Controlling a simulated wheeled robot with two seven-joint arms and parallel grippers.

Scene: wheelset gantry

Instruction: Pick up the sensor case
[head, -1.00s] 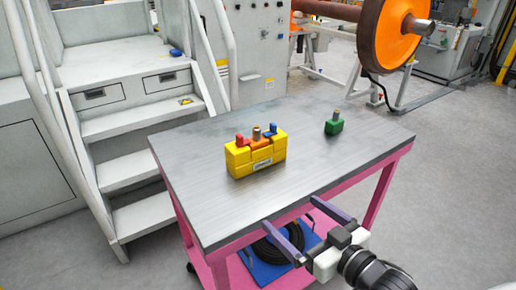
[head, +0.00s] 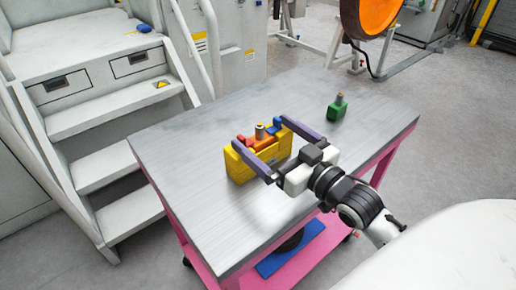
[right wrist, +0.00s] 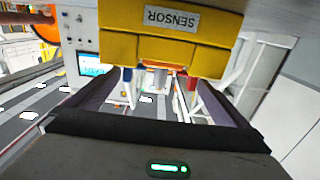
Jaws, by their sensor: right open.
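The sensor case (head: 240,172) is a yellow block with red, orange and blue parts and a metal knob on top; it stands on the grey table top. In the right wrist view the yellow case (right wrist: 125,45) fills the top middle, with a label reading SENSOR. My right gripper (head: 261,132) is open, its two long dark fingers reaching over the case, one toward each end. The fingers partly hide the case in the head view; I cannot tell whether they touch it. My left gripper is not in view.
A small green block with a metal knob (head: 337,109) stands toward the table's far right. The table (head: 190,150) has a grey top and pink frame, with clear room around the case. White steps (head: 110,165) stand close to its left side.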

